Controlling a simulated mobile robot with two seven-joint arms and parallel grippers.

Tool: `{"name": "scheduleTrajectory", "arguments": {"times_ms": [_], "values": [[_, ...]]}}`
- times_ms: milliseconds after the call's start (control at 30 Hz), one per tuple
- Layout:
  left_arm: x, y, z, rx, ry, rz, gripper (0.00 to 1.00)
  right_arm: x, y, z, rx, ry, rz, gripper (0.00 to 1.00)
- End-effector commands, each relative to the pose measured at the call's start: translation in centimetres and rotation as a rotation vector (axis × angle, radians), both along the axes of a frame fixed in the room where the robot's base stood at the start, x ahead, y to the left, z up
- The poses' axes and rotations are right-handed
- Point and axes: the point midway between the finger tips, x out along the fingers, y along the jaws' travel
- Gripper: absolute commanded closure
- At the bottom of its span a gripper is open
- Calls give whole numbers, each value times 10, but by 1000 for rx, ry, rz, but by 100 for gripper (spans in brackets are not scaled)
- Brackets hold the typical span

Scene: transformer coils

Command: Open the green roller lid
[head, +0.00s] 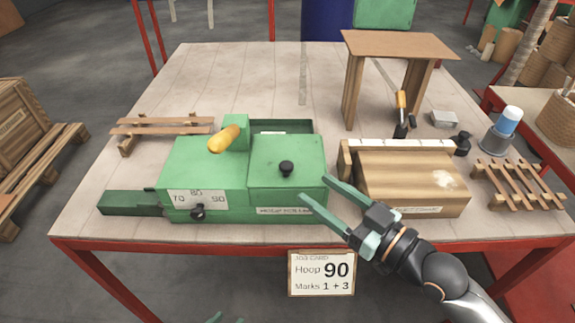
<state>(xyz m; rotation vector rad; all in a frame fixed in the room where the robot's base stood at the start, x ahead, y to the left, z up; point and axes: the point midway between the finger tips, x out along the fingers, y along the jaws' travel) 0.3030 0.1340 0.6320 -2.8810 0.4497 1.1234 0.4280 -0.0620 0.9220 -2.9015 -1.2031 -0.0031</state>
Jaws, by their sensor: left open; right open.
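The green roller lid (265,157) lies flat and closed on the right part of the green machine (235,208). A black knob (286,168) stands on the lid. My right gripper (314,188) is open and empty, with its fingertips just right of the lid's front right corner. I cannot tell whether a fingertip touches the machine. My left gripper (227,319) shows only as green tips at the bottom edge, in front of the table; the rest of it is out of frame.
A yellow handle (224,139) rises behind the dial plate (198,199). A wooden box (415,190) stands close right of the machine, near my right gripper. A small wooden stand (398,45) is at the back. The table's back left is clear. A job card (321,273) hangs in front.

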Motion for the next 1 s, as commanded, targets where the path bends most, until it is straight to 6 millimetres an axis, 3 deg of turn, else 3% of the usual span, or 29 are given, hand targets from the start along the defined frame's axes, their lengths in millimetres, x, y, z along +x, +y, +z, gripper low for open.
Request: {"name": "scheduleTrajectory", "arguments": {"times_ms": [300, 500, 933, 1000], "values": [[-2, 1, -3, 3, 7, 0, 50, 42, 42, 0, 2, 1, 0, 36], [-3, 1, -6, 4, 10, 1, 50, 59, 59, -1, 0, 1, -1, 36], [-2, 1, -4, 3, 6, 1, 50, 65, 65, -1, -2, 1, 0, 36], [-1, 1, -3, 3, 5, 1, 50, 65, 65, -1, -2, 1, 0, 44]]}}
